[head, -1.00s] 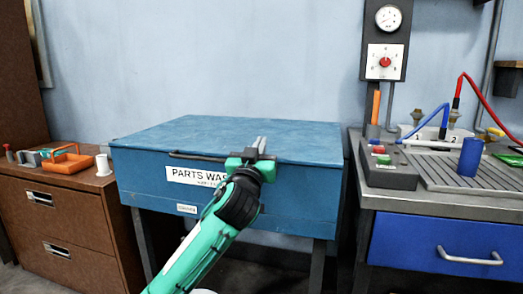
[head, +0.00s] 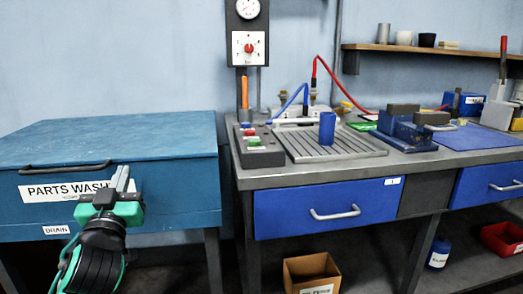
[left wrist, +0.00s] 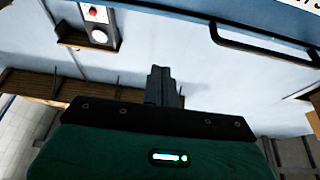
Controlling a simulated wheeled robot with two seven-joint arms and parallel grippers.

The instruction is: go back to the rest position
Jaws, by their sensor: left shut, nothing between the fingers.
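My left gripper (head: 121,181) is shut and empty. In the head view it stands upright in front of the blue parts washer (head: 180,200), near the right end of the washer's dark handle (head: 65,167). I cannot tell whether it touches the washer's front. In the left wrist view the shut fingers (left wrist: 160,85) show above the green gripper body, with nothing between them. My right gripper is not in view.
The washer lid is down. To its right stands a grey workbench (head: 270,178) with a button box (head: 256,146), a slatted tray, a blue cylinder (head: 327,128) and a vise (head: 405,127). A cardboard box (head: 312,272) sits below. The wall above the washer is clear.

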